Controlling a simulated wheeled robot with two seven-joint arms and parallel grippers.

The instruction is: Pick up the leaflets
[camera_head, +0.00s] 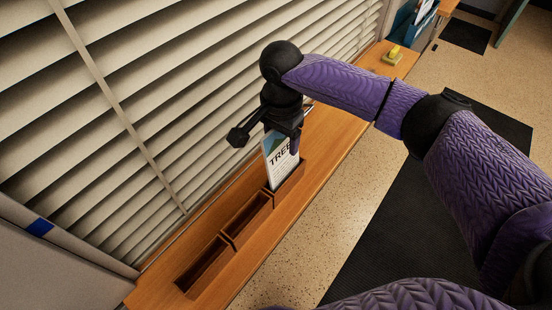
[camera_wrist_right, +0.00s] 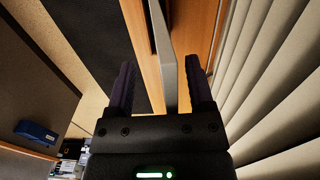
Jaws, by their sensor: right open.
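The leaflets (camera_head: 280,167), a white upright stack with a printed cover reading "TREE", stand in the far compartment of a wooden holder (camera_head: 231,241) on the ledge. My right gripper (camera_head: 285,128) is right above them and points down, overlapping their top edge in the head view. In the right wrist view, its two dark fingers (camera_wrist_right: 160,85) are apart. The leaflets show there edge-on as a grey strip (camera_wrist_right: 168,80) between the fingers, with a visible gap on each side. My left gripper is not in view.
The holder's two nearer compartments look empty. Slatted blinds (camera_head: 110,130) rise close along the left of the wooden ledge (camera_head: 330,130). A small yellow item (camera_head: 393,52) lies farther along it. A grey panel (camera_head: 60,265) stands at the near left. Speckled floor is open on the right.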

